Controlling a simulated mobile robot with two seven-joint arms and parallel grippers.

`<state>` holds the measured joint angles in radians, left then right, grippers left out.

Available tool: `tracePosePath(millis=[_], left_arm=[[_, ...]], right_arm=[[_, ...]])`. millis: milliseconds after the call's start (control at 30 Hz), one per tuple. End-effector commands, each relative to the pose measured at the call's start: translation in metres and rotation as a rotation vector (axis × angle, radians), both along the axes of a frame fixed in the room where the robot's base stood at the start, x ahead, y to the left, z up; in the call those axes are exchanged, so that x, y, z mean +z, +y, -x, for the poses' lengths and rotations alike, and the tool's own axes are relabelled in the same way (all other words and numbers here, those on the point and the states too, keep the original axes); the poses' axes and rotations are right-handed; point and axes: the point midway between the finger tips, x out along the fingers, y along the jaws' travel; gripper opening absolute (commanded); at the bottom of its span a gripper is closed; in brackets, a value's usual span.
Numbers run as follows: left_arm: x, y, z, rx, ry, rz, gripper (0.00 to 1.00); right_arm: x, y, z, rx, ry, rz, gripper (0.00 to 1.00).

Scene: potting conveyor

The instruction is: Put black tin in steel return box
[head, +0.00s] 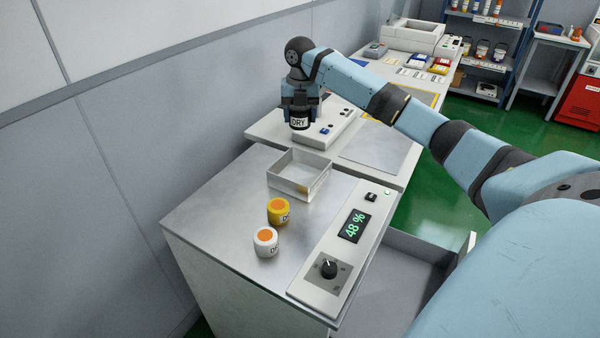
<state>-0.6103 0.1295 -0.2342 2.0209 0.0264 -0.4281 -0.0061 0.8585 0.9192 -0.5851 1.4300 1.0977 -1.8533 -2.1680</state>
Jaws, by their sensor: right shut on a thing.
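My right gripper (300,113) is shut on a black tin (299,124) with a white label reading DRY. The fingers point down and the tin looks upright. In the picture the tin shows just beyond the steel return box (310,186), in front of a white device; its exact height is hard to tell. The box is an open, square, shallow metal tray on the steel cabinet top, with a small tan label on its front wall. No tin shows in the visible part of its inside. My left gripper is out of view.
A yellow tin (278,212) and a white tin (265,242), both with orange tops, stand in front of the box on the cabinet top (222,222). A control panel (340,250) reading 48 % lies to the right. A white device (335,124) stands on the counter behind.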

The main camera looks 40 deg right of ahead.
Motion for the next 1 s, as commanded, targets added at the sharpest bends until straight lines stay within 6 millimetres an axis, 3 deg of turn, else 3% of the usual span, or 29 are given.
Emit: tracePosePath(millis=[500,833,1000], left_arm=[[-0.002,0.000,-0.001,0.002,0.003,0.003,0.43],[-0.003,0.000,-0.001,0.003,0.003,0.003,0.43],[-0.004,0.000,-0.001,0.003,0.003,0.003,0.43]], right_arm=[[-0.130,0.000,0.001,0.002,0.004,-0.001,0.36],[-0.160,0.000,0.001,0.002,0.002,0.001,0.36],[-0.186,0.001,0.001,0.002,0.002,-0.001,0.36]])
